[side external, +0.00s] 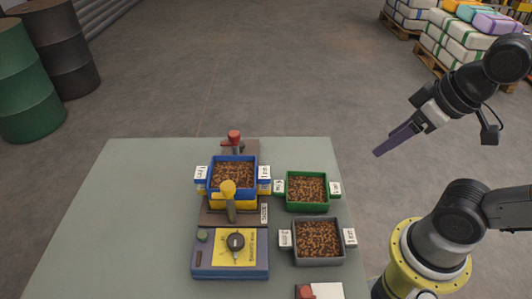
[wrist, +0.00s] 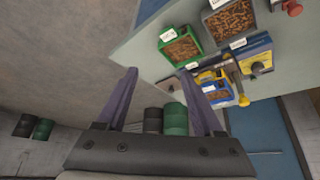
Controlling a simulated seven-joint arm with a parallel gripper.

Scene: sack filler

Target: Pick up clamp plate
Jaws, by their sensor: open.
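No part is plainly marked as the clamp plate, so I cannot tell which it is. In the side external view, a blue and yellow bin (side external: 233,160) of brown pellets stands mid-table on a brown base (side external: 215,218). A yellow-knobbed lever (side external: 229,190) stands in front of it and a red-knobbed one (side external: 234,138) behind. My gripper (side external: 379,152) is in the air right of the table, well apart from these things. In the wrist view its purple fingers (wrist: 157,72) are spread with nothing between them. The bin also shows there (wrist: 219,85).
A green bin (side external: 307,176) and a grey bin (side external: 318,260) of pellets stand to the right. A blue box with a dark dial (side external: 235,241) is in front. The table's left side (side external: 120,220) is clear. Drums (side external: 25,90) and loaded pallets (side external: 460,40) stand on the floor beyond.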

